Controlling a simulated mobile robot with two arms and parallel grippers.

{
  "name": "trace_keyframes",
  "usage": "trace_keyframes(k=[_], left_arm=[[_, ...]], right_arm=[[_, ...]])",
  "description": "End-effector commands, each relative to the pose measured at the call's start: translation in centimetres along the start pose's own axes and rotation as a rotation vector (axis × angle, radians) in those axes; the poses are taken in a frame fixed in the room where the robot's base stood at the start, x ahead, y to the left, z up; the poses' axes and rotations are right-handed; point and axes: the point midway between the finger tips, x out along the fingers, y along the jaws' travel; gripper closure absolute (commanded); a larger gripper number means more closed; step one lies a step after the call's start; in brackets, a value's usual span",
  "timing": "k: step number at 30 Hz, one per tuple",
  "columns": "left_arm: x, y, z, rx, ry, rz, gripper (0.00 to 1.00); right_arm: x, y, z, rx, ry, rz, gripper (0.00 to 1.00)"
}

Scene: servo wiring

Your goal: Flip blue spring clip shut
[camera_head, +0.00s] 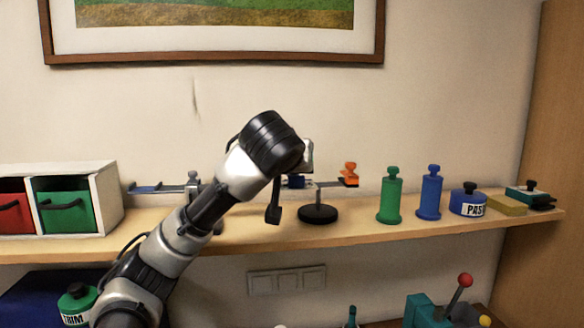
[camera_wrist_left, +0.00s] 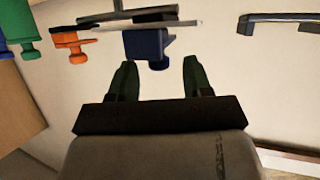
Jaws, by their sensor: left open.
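The blue spring clip (camera_head: 296,182) is on the bar of a small stand with a round black base (camera_head: 318,213) on the shelf, partly hidden behind my left arm. The left wrist view shows the clip as a dark blue block (camera_wrist_left: 147,45) under the bar. My left gripper (camera_wrist_left: 158,70) is open, with its two dark fingers apart. The clip lies just beyond the fingertips, roughly in line with the gap; I cannot tell whether they touch. An orange clip (camera_head: 349,175) sits at the bar's right end and also shows in the wrist view (camera_wrist_left: 70,47).
Right of the stand on the shelf (camera_head: 350,232) are a green bottle (camera_head: 390,197), a blue bottle (camera_head: 429,195), a blue paste jar (camera_head: 466,200) and a yellow sponge (camera_head: 507,205). A white drawer box (camera_head: 108,200) stands at left. A wall is close behind.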

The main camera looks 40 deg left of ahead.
Motion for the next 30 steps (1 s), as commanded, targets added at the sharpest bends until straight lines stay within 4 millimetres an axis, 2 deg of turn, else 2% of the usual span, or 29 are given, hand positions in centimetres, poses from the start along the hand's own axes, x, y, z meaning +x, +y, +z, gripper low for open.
trace_keyframes(k=[5,9,12,19,30], left_arm=[[-3.9,0.1,0.3,-0.001,0.005,0.005,0.50],[-7.1,-0.1,-0.2,0.001,0.006,-0.001,0.50],[-8.0,-0.1,-0.4,0.004,0.006,-0.002,0.50],[-9.0,-0.1,0.0,0.001,0.000,-0.002,0.50],[-9.1,0.0,0.2,0.001,-0.003,-0.001,0.50]], right_arm=[[1.3,0.0,0.1,0.000,0.000,0.000,0.67],[0.9,-0.1,0.1,0.001,0.000,-0.001,0.67],[0.1,-0.1,0.0,0.001,0.000,-0.002,0.67],[-0.4,-0.3,-0.1,0.002,0.001,-0.004,0.67],[-0.4,-0.4,-0.1,0.003,0.001,-0.005,0.67]])
